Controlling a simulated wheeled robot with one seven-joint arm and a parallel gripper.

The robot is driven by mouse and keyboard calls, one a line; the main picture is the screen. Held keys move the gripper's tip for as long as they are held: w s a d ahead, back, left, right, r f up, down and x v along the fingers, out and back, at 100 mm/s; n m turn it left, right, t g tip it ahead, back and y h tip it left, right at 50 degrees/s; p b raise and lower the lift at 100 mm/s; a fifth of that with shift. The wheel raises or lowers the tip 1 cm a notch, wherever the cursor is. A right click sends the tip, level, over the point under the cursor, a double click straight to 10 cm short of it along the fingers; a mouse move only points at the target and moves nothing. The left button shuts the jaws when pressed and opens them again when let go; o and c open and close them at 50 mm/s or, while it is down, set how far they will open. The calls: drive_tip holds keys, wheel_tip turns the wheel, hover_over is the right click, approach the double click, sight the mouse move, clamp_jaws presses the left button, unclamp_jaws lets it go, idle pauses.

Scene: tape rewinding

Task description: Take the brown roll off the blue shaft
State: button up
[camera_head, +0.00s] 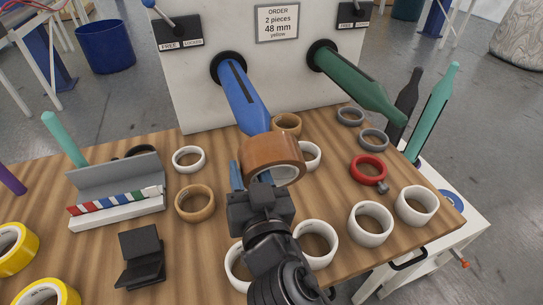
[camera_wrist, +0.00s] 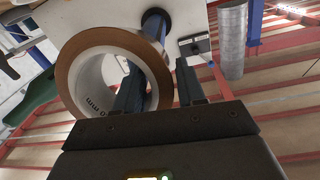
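The brown roll (camera_head: 273,150) is a wide tape ring with a white core, just below the lower end of the blue shaft (camera_head: 242,95). It hides the shaft's tip in the head view. In the wrist view the roll (camera_wrist: 78,68) fills the left, and the blue shaft (camera_wrist: 156,22) passes behind its upper right edge. I cannot tell whether the tip is still inside the ring. My gripper (camera_head: 257,186) is at the roll's near side. In the wrist view my gripper's fingers (camera_wrist: 160,90) straddle the roll's wall, one inside the ring and one outside, and appear closed on it.
A green shaft (camera_head: 355,82) juts out at right. White rolls (camera_head: 370,224), a red ring (camera_head: 368,169) and another brown ring (camera_head: 195,204) lie on the wooden table (camera_head: 110,215). A grey holder (camera_head: 115,178) and black stand (camera_head: 141,258) are at left.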

sight(247, 159)
drive_tip(key=shift+w, duration=0.1)
clamp_jaws()
idle(0.3)
drive_tip(key=shift+r, duration=0.55)
wheel_tip(247, 159, up, 2)
drive_tip(key=shift+r, duration=0.1)
drive_tip(key=b+v, duration=0.5)
drive_tip(key=v, duration=1.3)
drive_tip(key=shift+r, duration=0.1)
